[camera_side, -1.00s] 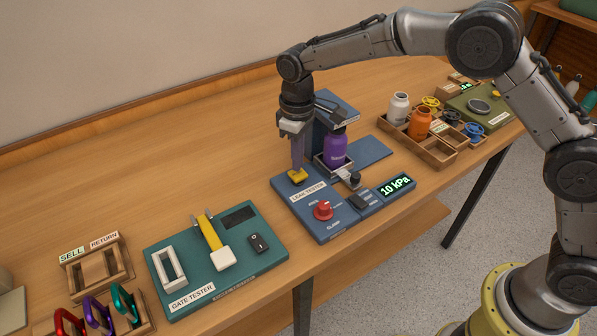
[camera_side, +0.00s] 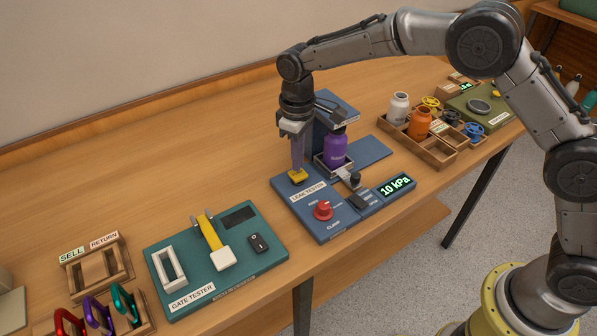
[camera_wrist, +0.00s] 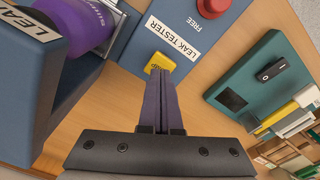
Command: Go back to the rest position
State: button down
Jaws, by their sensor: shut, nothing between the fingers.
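My gripper (camera_side: 298,165) is shut and empty, with its purple-grey fingers pointing down. In the wrist view the closed fingers (camera_wrist: 160,76) end just at a yellow, labelled button-like piece (camera_wrist: 160,63). The yellow piece (camera_side: 297,176) sits on the corner of the blue leak tester (camera_side: 345,222) in the side view. I cannot tell whether the fingertips touch it. A purple bottle (camera_side: 335,149) stands upright in the tester's holder, to the right of my fingers. The tester's display (camera_side: 396,186) reads 10 kPa.
The tester's red knob (camera_side: 323,210) is in front. A green gate tester (camera_side: 190,298) with a yellow-and-white piece (camera_side: 210,232) lies left. A wooden tray (camera_side: 433,155) with white and orange bottles is right. A carabiner rack (camera_side: 140,326) is front left. The back left table is clear.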

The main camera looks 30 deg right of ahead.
dwell(0.7)
jog(key=shift+f, duration=1.35)
jog(key=shift+s, duration=0.1)
jog(key=shift+r, duration=1.35)
jog(key=shift+r, duration=2.5)
